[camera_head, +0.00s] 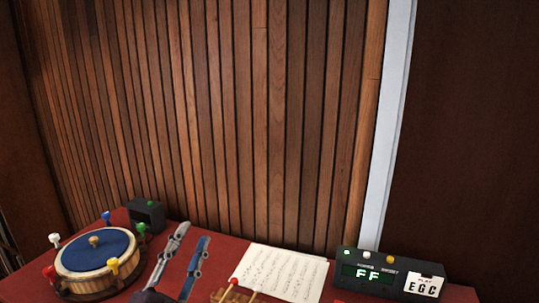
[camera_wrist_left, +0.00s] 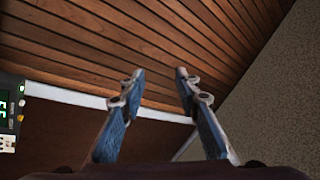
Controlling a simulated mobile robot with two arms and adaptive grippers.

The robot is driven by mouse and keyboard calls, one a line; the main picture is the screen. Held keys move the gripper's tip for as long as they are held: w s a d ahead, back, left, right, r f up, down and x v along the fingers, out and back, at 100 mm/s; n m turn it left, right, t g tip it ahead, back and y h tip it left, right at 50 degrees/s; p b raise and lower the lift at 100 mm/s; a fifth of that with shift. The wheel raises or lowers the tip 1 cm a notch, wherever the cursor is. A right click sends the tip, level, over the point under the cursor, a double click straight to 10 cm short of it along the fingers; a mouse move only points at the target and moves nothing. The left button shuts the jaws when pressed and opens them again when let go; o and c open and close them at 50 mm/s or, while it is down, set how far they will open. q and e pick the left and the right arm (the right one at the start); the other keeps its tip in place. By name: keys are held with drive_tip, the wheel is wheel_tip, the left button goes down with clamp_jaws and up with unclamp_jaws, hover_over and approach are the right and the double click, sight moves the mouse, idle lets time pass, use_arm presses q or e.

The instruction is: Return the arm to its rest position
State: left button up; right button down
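My left gripper (camera_head: 193,232) rises from the bottom edge of the head view, over the red table. Its two blue-and-grey fingers stand apart with nothing between them. In the left wrist view the gripper (camera_wrist_left: 159,75) is also open and empty, with its fingers pointing toward the slatted wood wall. Most of my left arm is out of the picture. My right gripper is in neither view.
A slatted wall (camera_head: 250,120) stands behind.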

use_arm(q)
drive_tip(key=s+a+f+n+g+y, duration=0.2)
drive_tip(key=a+f+n+g, duration=0.1)
drive_tip(key=f, duration=0.5)
drive_tip(key=s+a+f+n+g+y, duration=0.3)
drive_tip(key=f+n, duration=0.1)
drive_tip(key=f, duration=0.3)
drive_tip(key=s+a+f+n+g+y, duration=0.2)
drive_tip(key=a+f+n+g, duration=0.1)
drive_tip(key=f, duration=0.5)
drive_tip(key=s+d+f+n+g+h, duration=0.1)
drive_tip(key=s+d+f+g, duration=0.1)
drive_tip(key=s+f+g, duration=0.65)
drive_tip(key=s+d+f+n+g+h, duration=0.15)
drive_tip(key=s+f, duration=0.35)
drive_tip(key=s, duration=0.8)
wheel_tip(320, 180, down, 25)
drive_tip(key=s, duration=0.1)
drive_tip(key=s+a+f+m+g, duration=0.1)
drive_tip(key=s+a+f, duration=0.1)
drive_tip(key=s+f, duration=1.5)
drive_tip(key=shift+s+a+g, duration=0.2)
drive_tip(key=shift+a+g, duration=0.05)
drive_tip(key=shift+g, duration=0.05)
